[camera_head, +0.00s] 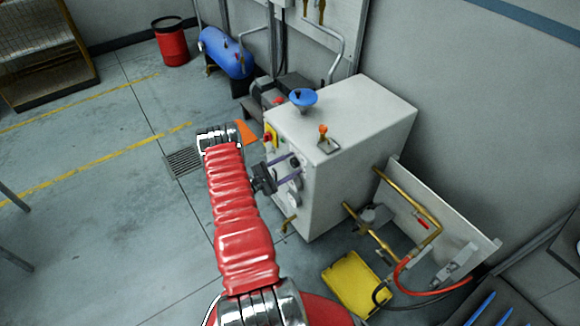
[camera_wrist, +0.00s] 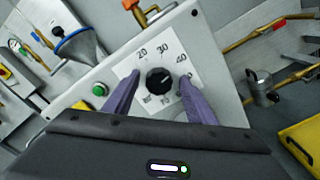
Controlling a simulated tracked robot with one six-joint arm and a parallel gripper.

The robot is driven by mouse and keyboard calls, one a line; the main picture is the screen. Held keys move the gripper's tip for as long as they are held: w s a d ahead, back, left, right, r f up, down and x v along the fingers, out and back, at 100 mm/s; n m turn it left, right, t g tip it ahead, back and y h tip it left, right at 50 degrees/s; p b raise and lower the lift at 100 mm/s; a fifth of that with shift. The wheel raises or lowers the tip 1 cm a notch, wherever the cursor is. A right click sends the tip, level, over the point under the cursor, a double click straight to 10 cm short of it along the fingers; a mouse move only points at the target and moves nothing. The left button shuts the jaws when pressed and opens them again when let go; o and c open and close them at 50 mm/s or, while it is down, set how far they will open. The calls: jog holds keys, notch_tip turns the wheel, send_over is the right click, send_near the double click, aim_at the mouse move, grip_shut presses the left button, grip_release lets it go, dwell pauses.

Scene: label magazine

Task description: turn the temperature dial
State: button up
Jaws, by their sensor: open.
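The temperature dial (camera_wrist: 159,79) is a round black knob with a light pointer mark, on a white number plate (camera_wrist: 175,50) on the front of a light grey cabinet (camera_head: 345,150). Numbers including 20, 30, 40 and 70 show around it. In the wrist view my gripper (camera_wrist: 160,90) is open, with one purple finger on each side of the dial. I cannot tell whether the fingertips touch the plate. In the head view my gripper (camera_head: 280,163) is at the cabinet's front face, and my red arm comes up from below.
A green button (camera_wrist: 99,89) is left of the plate. On the cabinet top are a blue funnel (camera_head: 303,98) and an orange-handled valve (camera_head: 323,132). Brass pipes (camera_head: 415,205) and a yellow container (camera_head: 356,283) are to the right. Open floor lies left.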

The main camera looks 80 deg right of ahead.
jog(key=v, duration=1.4)
jog(key=shift+d+f, duration=0.1)
jog(key=shift+d, duration=0.05)
dwell(0.4)
